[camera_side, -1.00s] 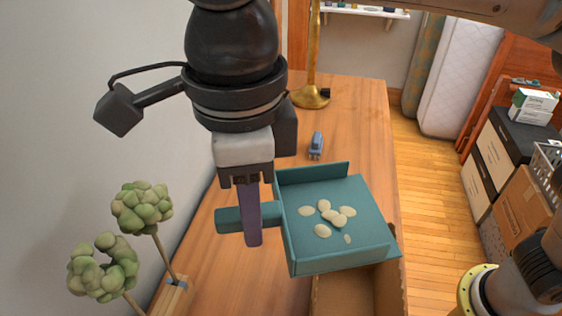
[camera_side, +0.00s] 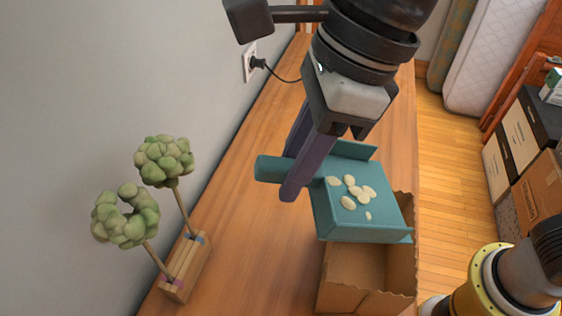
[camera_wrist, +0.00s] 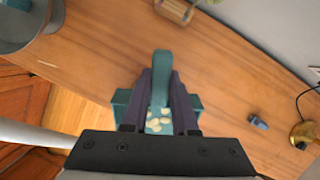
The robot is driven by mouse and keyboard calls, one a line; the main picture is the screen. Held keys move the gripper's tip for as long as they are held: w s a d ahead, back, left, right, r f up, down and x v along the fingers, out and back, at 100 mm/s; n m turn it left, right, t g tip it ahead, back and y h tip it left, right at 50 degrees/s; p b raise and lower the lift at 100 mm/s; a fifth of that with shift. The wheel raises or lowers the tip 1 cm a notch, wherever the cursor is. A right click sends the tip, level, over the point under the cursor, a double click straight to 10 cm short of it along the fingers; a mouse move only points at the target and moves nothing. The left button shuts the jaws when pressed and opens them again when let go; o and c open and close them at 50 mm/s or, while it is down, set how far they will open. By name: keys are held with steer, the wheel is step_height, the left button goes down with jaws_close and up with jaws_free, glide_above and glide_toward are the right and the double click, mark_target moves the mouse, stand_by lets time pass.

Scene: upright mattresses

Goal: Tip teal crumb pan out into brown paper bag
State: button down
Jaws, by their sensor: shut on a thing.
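My gripper (camera_side: 290,174) is shut on the handle (camera_side: 270,168) of the teal crumb pan (camera_side: 327,215). In the wrist view the handle (camera_wrist: 161,68) shows between the fingers (camera_wrist: 161,95). Several pale oval crumbs (camera_side: 356,192) lie on the pan floor, and they also show in the wrist view (camera_wrist: 157,119). The pan hangs above the open brown paper bag (camera_side: 350,268), its front right edge over the opening. The pan hides the far part of the bag. No crumbs show in the visible part of the bag.
The bag stands on a wooden table (camera_side: 240,240) by a grey wall. A wooden block planter (camera_side: 186,268) with green bobbly plants (camera_side: 164,160) stands on the left. In the wrist view, a small blue object (camera_wrist: 258,122) and a brass base (camera_wrist: 304,134) lie at right.

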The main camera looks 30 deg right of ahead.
mark_target(324, 172)
steer(key=shift+s+d+r+t+y, duration=0.15)
steer(key=shift+d+t+y, duration=0.15)
steer(key=shift+y, duration=0.25)
steer(key=shift+s+d+r+t+y, duration=0.1)
steer(key=shift+s+d+t+y, duration=0.1)
steer(key=shift+d+y, duration=0.3)
steer(key=shift+s+d+t+y, duration=0.35)
steer(key=shift+d+y, duration=0.55)
steer(key=shift+s+d+t+y, duration=0.35)
steer(key=shift+d+t+y, duration=0.05)
steer(key=shift+d+y, duration=0.45)
steer(key=shift+s+d+t+y, duration=0.35)
steer(key=shift+d+y, duration=0.55)
steer(key=shift+a, duration=0.1)
steer(key=shift+w+a+f+g+h, duration=0.3)
steer(key=shift+a+h, duration=0.15)
steer(key=shift+a, duration=0.15)
steer(key=shift+w+a+f+g+h, duration=0.15)
steer(key=shift+a+f+g+h, duration=0.1)
steer(key=shift+a+h, duration=0.3)
steer(key=shift+w+a+f+g+h, duration=0.25)
steer(key=shift+w+a+f+h, duration=0.05)
steer(key=shift+a+f+h, duration=0.35)
steer(key=shift+w+a+f+g+h, duration=0.25)
steer(key=shift+a+f+h, duration=0.25)
steer(key=shift+a+h, duration=0.2)
steer(key=shift+r, duration=2.55)
